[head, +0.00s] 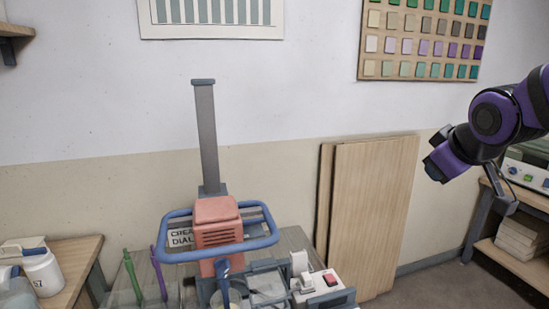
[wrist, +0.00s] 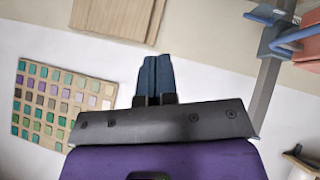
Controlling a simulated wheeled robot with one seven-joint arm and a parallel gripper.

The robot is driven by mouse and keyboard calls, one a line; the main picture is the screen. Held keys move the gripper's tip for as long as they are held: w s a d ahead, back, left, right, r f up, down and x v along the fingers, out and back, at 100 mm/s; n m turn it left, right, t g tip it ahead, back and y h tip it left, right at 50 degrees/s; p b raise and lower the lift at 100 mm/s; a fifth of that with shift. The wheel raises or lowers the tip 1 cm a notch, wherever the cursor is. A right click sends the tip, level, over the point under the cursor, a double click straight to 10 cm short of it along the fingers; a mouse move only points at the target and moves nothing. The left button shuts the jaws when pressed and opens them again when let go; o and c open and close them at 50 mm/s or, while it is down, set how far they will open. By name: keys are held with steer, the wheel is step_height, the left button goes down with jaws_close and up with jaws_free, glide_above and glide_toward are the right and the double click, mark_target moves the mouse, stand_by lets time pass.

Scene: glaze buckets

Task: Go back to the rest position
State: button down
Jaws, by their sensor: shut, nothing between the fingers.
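My gripper (head: 436,170) is at the right of the head view, raised in the air in front of the wall and to the right of the mixing stand. It is purple and dark grey, and its small fingers point left. In the wrist view my gripper (wrist: 153,62) shows its two dark blue fingers pressed together, with nothing between them. No object touches it in either view.
A stand with a salmon motor head (head: 216,222) and blue ring handle rises from a table at the centre. Wooden boards (head: 370,215) lean on the wall. A shelf unit (head: 520,258) stands far right. The air around my gripper is clear.

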steer(key=s+m+g, duration=0.3)
steer(key=s+m, duration=0.2)
steer(key=s, duration=1.3)
steer(key=shift+a+r+m+g, duration=0.2)
steer(key=shift+m+g, duration=0.1)
steer(key=shift+m, duration=0.1)
